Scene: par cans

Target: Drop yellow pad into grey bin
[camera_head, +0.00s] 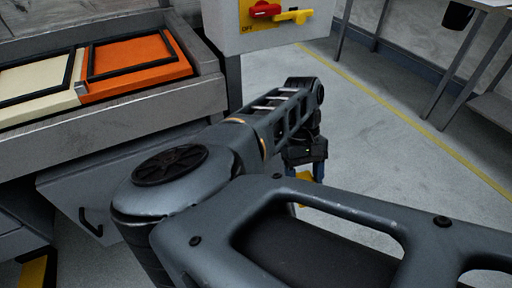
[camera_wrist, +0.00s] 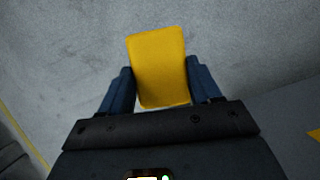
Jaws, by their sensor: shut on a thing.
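The yellow pad (camera_wrist: 158,68) is a flat rounded rectangle held between the two blue fingers of my gripper (camera_wrist: 159,90) in the wrist view. Behind it is grey floor. In the head view my gripper (camera_head: 309,172) hangs low over the floor, right of the workbench, and a small part of the yellow pad (camera_head: 304,175) shows at its fingers. The rest of the pad is hidden by my arm. I see no grey bin that I can make out in either view.
A grey workbench (camera_head: 120,105) at left holds an orange panel (camera_head: 135,65) and a cream panel (camera_head: 35,80). Floor between is clear.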

